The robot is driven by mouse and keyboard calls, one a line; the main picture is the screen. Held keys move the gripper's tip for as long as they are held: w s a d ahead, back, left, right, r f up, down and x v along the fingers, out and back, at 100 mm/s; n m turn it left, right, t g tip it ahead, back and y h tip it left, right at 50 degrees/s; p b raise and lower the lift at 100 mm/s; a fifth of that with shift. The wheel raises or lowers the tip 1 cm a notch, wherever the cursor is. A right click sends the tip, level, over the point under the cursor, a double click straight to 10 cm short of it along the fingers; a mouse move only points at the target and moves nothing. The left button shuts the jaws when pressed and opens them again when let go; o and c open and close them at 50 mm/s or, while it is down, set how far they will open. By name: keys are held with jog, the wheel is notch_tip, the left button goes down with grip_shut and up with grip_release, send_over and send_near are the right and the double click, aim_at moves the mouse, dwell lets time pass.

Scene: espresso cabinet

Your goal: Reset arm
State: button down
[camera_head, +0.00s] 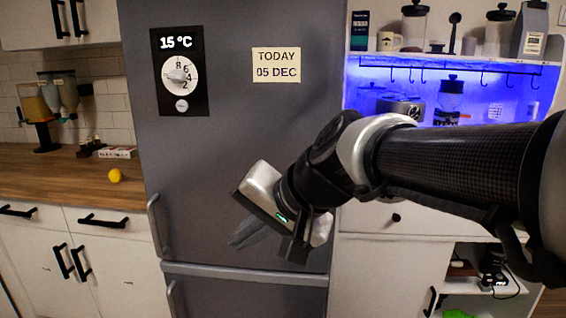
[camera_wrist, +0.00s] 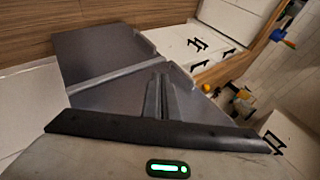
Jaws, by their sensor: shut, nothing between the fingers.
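My gripper (camera_head: 246,236) is in front of the grey fridge (camera_head: 235,130), over the lower part of its upper door, pointing down and to the left. Its fingers are together with nothing between them. In the wrist view the closed fingers of my gripper (camera_wrist: 161,98) show against the grey fridge front (camera_wrist: 105,50). My arm reaches in from the right side of the head view and covers part of the fridge and the shelf behind. I cannot tell the exact gap between my gripper and the fridge.
A wooden counter (camera_head: 60,178) with a yellow ball (camera_head: 115,175) and dispensers (camera_head: 60,95) is at the left. A blue-lit shelf (camera_head: 450,62) with jars stands at the right. Fridge handles (camera_head: 155,225) stick out at the left. An open lower compartment (camera_head: 485,285) is at the lower right.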

jog(key=s+d+f+n+h, duration=0.1)
jog(key=s+d+f+h, duration=0.1)
jog(key=s+d, duration=0.35)
jog(key=s+d+f+n+h, duration=0.1)
jog(key=s+d+f+h, duration=0.15)
jog(key=d, duration=0.55)
jog(key=s+d+f+n+h, duration=0.1)
jog(key=s+d+f+h, duration=0.15)
jog(key=d, duration=0.45)
notch_tip(320, 180, up, 22)
jog(key=p, duration=2.2)
jog(key=shift+s+r, duration=0.15)
jog(key=shift+s, duration=0.05)
